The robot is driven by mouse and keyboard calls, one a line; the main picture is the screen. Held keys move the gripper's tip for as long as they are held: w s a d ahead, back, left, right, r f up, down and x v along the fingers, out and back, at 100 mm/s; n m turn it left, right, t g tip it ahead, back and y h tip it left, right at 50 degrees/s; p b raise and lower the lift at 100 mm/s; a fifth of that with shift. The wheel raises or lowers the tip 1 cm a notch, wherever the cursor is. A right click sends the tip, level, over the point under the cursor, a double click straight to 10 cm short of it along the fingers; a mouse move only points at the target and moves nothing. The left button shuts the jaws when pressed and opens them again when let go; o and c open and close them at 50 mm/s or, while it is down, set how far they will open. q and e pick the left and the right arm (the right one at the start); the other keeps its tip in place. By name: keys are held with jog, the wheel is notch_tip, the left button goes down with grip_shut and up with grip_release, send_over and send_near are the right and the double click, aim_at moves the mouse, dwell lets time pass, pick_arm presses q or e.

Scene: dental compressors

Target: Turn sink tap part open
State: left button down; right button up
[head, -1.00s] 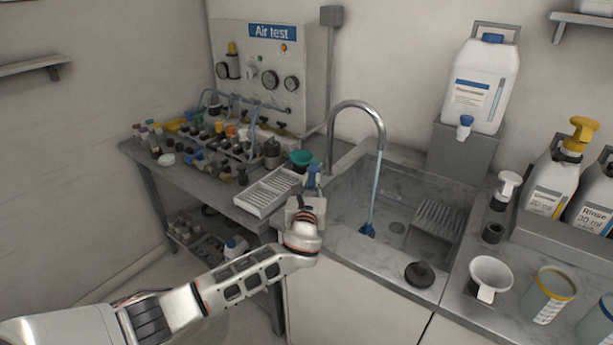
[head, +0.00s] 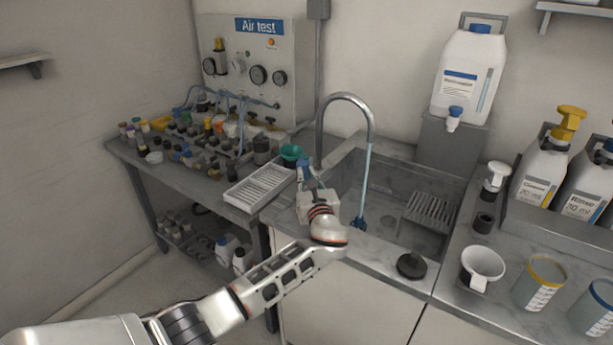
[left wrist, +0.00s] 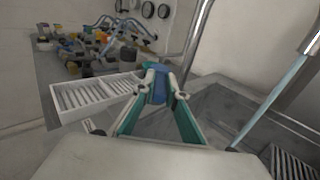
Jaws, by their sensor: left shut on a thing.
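The sink tap has a tall curved metal spout (head: 347,97) at the back left of the sink (head: 390,225). A pale blue stream or tube (head: 366,180) runs from the spout's end down into the basin; I cannot tell which. The tap's blue handle (head: 303,168) stands at the sink's left edge. My left gripper (head: 306,179) is shut on this handle. In the left wrist view the blue handle (left wrist: 158,84) is between the tips of the teal fingers, its lower part partly hidden. My right gripper is not in view.
A white ribbed tray (head: 262,186) and a green funnel (head: 291,152) are close left of the handle. A black plug (head: 411,265) lies on the sink's front rim. A grey rack (head: 428,210) is in the basin.

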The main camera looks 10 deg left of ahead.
pick_arm(q)
jog(key=c, duration=2)
grip_release()
jog(key=shift+c, duration=0.2)
jog(key=v, duration=1.2)
